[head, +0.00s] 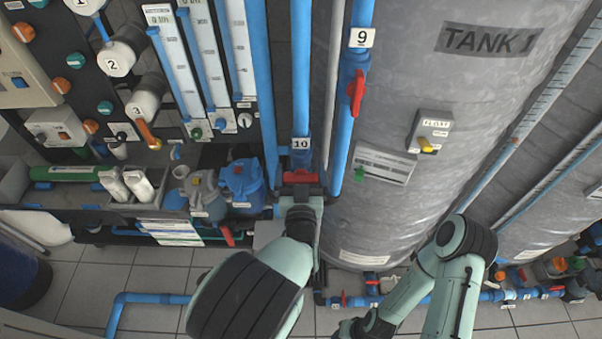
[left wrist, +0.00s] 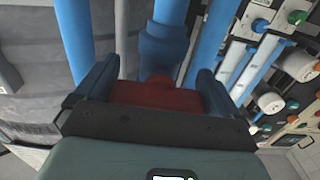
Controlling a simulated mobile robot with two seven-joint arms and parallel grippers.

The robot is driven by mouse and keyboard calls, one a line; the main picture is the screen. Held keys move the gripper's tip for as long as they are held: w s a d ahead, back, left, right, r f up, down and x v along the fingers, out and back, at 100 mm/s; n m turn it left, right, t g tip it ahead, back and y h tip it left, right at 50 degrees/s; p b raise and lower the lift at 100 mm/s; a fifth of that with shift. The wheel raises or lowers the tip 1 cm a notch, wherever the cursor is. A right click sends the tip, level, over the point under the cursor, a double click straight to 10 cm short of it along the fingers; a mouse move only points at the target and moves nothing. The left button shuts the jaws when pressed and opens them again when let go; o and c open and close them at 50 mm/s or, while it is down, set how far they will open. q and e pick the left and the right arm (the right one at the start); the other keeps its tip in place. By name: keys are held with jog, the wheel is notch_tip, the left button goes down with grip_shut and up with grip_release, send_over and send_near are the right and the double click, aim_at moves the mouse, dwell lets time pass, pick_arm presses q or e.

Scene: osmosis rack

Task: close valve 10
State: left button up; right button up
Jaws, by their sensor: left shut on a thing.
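Valve 10 sits on a vertical blue pipe under the label "10" (head: 300,143). Its red handle (head: 300,177) lies crosswise to the pipe in the head view. My left gripper (head: 299,189) is at the valve from below and in front. In the left wrist view the red handle (left wrist: 160,95) fills the gap between the two dark fingers, and my left gripper is shut on it. The gripper body hides the lower part of the valve. My right arm reaches down at the bottom right; the state of its gripper, at the frame's bottom edge, does not show clearly.
Valve 9 (head: 355,92) has a red handle along its pipe, close to the right. The grey tank (head: 440,75) stands right of the pipes. Blue and grey filter housings (head: 243,180) are close on the left. Flow meters (head: 172,60) stand above left.

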pick_arm(q)
jog(key=o, duration=0.6)
jog(key=shift+o, duration=0.2)
jog(key=s+b, duration=0.3)
jog(key=s, duration=1)
jog(key=shift+s, duration=0.25)
pick_arm(e)
jog(key=s+f, duration=0.1)
jog(key=f, duration=0.1)
jog(key=s+f, duration=0.1)
jog(key=f, duration=0.1)
jog(key=shift+s, duration=0.35)
pick_arm(q)
jog(key=shift+w, duration=0.1)
pick_arm(e)
jog(key=shift+w, duration=0.1)
